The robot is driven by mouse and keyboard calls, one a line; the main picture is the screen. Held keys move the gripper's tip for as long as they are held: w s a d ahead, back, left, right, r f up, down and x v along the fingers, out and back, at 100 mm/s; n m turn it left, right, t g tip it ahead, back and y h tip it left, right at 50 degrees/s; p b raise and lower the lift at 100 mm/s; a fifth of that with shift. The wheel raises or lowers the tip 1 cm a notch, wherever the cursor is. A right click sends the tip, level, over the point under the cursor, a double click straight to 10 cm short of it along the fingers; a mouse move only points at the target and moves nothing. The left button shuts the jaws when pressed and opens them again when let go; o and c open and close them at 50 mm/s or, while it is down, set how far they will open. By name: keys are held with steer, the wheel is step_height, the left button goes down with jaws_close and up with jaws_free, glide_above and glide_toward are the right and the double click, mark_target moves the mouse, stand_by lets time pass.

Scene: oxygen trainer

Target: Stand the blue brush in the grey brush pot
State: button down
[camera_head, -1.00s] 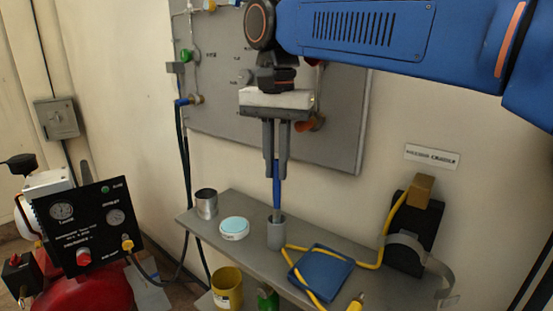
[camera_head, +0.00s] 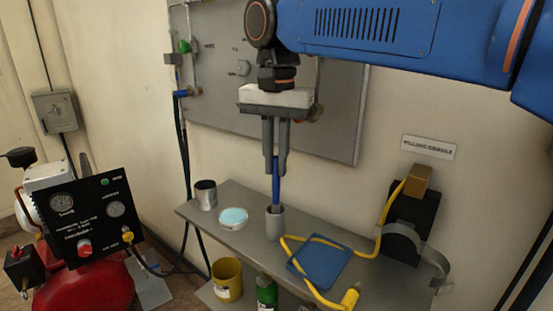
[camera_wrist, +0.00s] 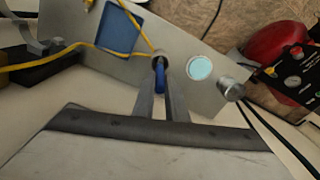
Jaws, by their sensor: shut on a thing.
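The blue brush (camera_head: 276,188) is upright in the head view, with its lower end inside the mouth of the grey brush pot (camera_head: 275,224). Whether it touches the pot's bottom is hidden. My gripper (camera_head: 276,170) is above the pot, pointing down, shut on the upper part of the brush. In the wrist view the blue brush (camera_wrist: 160,78) runs between the fingers of my gripper (camera_wrist: 162,105) toward the grey pot (camera_wrist: 160,57), whose rim shows only partly.
On the grey shelf (camera_head: 185,209) stand a metal cup (camera_head: 205,195) and a round light-blue-topped tin (camera_head: 233,218) left of the pot. A blue tray (camera_head: 320,260) with a yellow hose lies right of it. A black holder (camera_head: 410,228) stands farther right.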

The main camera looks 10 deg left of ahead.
steer(key=c, duration=1.7)
jaws_free()
steer(key=shift+a+f, duration=0.15)
steer(key=shift+f, duration=0.6)
steer(key=shift+r, duration=0.1)
steer(key=r, duration=1.8)
steer(key=shift+s+d+r, duration=0.2)
steer(key=shift+d+r, duration=0.1)
steer(key=shift+r, duration=0.1)
